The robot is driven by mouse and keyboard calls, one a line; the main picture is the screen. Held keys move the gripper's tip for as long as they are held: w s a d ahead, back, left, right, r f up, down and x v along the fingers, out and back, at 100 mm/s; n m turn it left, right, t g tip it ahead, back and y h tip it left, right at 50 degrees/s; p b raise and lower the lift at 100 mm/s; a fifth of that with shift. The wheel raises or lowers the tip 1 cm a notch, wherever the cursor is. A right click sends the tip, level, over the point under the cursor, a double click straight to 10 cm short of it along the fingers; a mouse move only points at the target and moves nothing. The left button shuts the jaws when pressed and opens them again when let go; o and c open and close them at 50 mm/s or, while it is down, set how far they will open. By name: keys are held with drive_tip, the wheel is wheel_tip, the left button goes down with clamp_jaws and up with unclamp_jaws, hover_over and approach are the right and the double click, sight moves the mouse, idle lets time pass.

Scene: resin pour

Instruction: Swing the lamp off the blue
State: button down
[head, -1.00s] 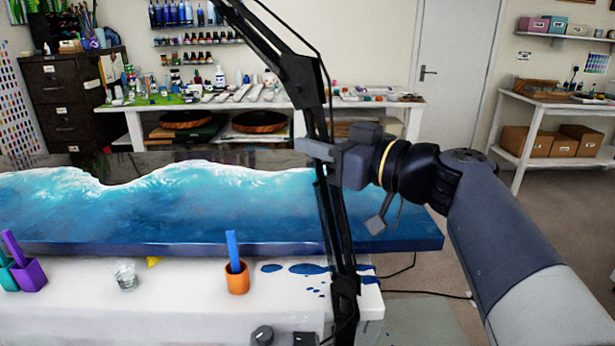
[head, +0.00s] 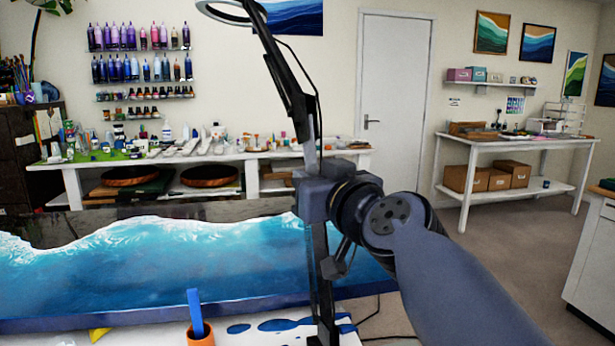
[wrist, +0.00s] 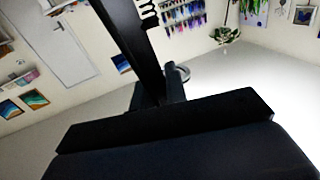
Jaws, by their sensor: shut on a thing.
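The lamp (head: 290,85) is a black jointed arm standing at the front edge of the bench, its ring-shaped head (head: 232,12) high at upper left, partly cut off. The blue resin panel (head: 150,270) lies behind the lamp's post, with a white foamy wave edge. My gripper (head: 308,190) is shut on the lamp's arm, near its middle joint. My wrist hides part of the joint and the panel's right end. In the wrist view the dark lamp arm (wrist: 130,35) rises from between my jaws (wrist: 160,100).
An orange cup (head: 200,338) with a blue stick stands in front of the panel, left of the post. Blue spills (head: 280,324) mark the white bench top. A white cabinet (head: 592,260) stands at right. Floor between it and my arm is clear.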

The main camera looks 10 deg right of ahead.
drive_tip(key=shift+w+d+h, duration=0.1)
drive_tip(key=shift+d+h, duration=0.05)
drive_tip(key=shift+h, duration=0.15)
drive_tip(key=c, duration=1.4)
unclamp_jaws()
drive_tip(key=shift+d, duration=0.1)
